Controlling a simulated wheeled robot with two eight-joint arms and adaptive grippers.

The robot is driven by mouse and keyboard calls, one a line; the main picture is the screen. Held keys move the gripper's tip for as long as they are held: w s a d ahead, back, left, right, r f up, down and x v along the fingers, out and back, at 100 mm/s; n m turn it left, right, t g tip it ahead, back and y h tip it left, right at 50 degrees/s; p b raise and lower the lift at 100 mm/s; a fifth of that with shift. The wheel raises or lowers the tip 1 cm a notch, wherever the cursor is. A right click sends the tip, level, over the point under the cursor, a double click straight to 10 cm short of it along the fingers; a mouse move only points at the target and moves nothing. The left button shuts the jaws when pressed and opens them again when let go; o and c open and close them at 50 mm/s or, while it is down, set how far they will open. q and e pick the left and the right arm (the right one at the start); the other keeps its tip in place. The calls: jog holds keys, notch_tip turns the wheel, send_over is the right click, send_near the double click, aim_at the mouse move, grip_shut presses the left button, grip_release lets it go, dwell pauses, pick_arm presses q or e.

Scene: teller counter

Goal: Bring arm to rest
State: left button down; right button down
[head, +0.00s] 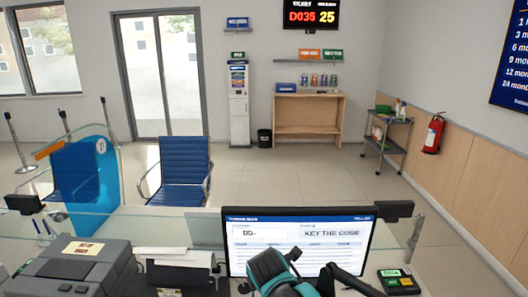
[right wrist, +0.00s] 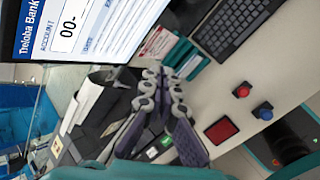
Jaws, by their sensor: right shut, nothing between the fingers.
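My right arm comes in at the bottom of the head view. Its teal and black wrist part (head: 270,270) is in front of the monitor's lower edge. In the right wrist view my right gripper (right wrist: 162,80) is shut, with nothing between its fingers. It is above the counter, near the printer and the teal booklets; I cannot tell its exact height. My left arm and left gripper are not in view.
The monitor (head: 300,240) reads "KEY THE CODE". A grey printer (head: 70,268) is at left and a card terminal (head: 398,281) at right.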

jog(key=s+d+f+m+b, duration=0.2)
jog(key=s+d+f+m, duration=0.3)
jog(key=s+d+m, duration=0.3)
jog(key=s+d+f+m+b, duration=0.2)
jog(key=s+d+f+m, duration=0.2)
jog(key=s+d+m, duration=0.5)
jog(key=s+m, duration=0.1)
jog(key=m, duration=0.5)
jog(key=shift+s+f, duration=0.15)
jog(key=shift+f, duration=0.2)
